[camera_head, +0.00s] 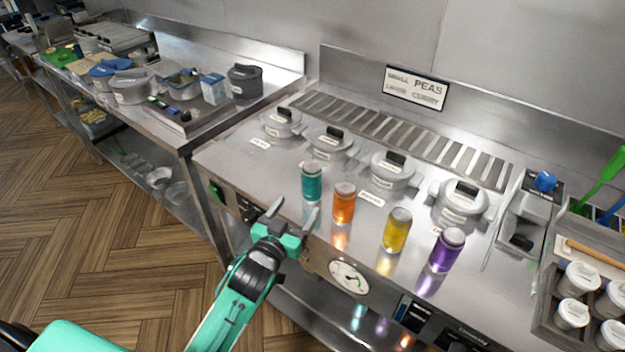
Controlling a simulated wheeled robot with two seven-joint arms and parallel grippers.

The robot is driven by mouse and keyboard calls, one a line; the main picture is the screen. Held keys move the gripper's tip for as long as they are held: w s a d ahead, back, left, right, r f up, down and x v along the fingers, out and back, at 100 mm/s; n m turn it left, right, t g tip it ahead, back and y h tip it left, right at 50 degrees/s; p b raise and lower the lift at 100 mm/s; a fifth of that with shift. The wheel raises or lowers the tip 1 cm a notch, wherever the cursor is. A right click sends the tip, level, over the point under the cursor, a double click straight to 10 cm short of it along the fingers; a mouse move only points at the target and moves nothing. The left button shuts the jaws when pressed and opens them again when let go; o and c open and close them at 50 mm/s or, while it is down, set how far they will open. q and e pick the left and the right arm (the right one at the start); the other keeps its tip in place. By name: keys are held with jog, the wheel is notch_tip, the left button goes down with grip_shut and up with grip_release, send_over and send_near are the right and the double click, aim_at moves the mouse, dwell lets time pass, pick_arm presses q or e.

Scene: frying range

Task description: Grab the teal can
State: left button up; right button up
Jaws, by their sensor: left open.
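The teal can (312,182) stands upright on the steel counter of the frying range (282,188), at the left end of a row of cans. An orange can (344,203), a yellow can (397,230) and a purple can (447,250) stand to its right. My left gripper (294,213) is open and empty near the counter's front edge. It is just in front of and below the teal can in the picture, with its fingers pointing toward it and apart from it. My right gripper is not in view.
Several lidded pots (332,144) sit behind the cans. A grey tray (520,222) and a caddy with white-lidded jars (578,281) stand at the right. Another counter (160,128) with pots is at the left. The range's front carries a round gauge (349,277).

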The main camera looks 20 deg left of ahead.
aim_at(307, 189)
pick_arm(q)
jog(key=w, duration=0.4)
jog(key=shift+w+d+p, duration=0.2)
jog(key=shift+d+p, duration=0.1)
jog(key=shift+d, duration=0.05)
jog(key=shift+w, duration=0.4)
jog(key=shift+w+r, duration=0.1)
jog(key=shift+w, duration=0.2)
jog(key=w+p, duration=0.1)
jog(key=w, duration=0.2)
jog(key=shift+w+d+r+p, duration=0.1)
jog(key=shift+w+r+p, duration=0.05)
jog(key=shift+w+p, duration=0.15)
jog(key=shift+w+d, duration=0.1)
jog(key=shift+w, duration=0.4)
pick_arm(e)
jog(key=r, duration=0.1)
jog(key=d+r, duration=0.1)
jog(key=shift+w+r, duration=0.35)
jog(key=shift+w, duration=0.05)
pick_arm(q)
jog(key=shift+c, duration=0.4)
jog(key=c, duration=1.1)
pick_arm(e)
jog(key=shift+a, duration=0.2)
